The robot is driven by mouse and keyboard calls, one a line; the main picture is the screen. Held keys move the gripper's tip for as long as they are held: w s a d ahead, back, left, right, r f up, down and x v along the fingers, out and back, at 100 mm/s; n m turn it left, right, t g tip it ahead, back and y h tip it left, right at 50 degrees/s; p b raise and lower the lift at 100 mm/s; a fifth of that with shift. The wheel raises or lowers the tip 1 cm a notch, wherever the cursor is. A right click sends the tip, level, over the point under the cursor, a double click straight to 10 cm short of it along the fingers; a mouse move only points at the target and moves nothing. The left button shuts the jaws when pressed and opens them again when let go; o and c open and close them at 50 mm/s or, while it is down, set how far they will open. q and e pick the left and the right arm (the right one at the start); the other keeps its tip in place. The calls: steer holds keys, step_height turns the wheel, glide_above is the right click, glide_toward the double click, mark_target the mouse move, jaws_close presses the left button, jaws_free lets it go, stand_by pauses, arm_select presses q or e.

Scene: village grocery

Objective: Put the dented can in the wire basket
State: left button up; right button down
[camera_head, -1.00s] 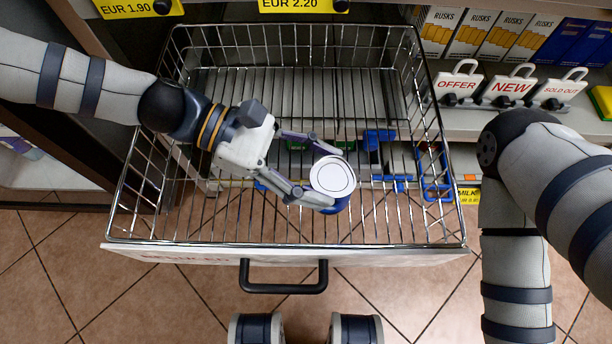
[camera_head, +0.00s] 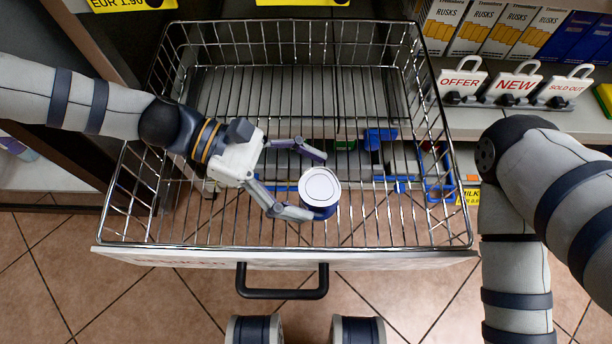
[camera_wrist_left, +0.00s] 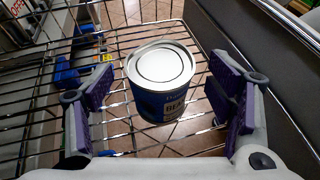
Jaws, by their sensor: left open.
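The can (camera_head: 320,189) is blue with a pale lid and stands upright in the wire basket (camera_head: 285,247), near its front side. In the left wrist view the can (camera_wrist_left: 160,82) rests on the wire floor, label partly showing; I see no clear dent from here. My left gripper (camera_head: 318,184) reaches down into the basket with its fingers spread wide. In the left wrist view its purple finger pads (camera_wrist_left: 160,103) stand on either side of the near space, with gaps to the can. My right gripper is out of view; only my right arm shows.
The basket is a pulled-out drawer with a black front handle (camera_head: 282,292). Rusks boxes (camera_head: 460,27) and OFFER, NEW and SOLD OUT tags (camera_head: 512,88) stand on the shelf at the right. Blue items show beneath the basket wires. The basket's back half is empty.

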arm_select(q)
steer(key=p+v, duration=0.1)
steer(key=v, duration=1.1)
steer(key=shift+d+r, duration=0.1)
steer(key=shift+d, duration=0.05)
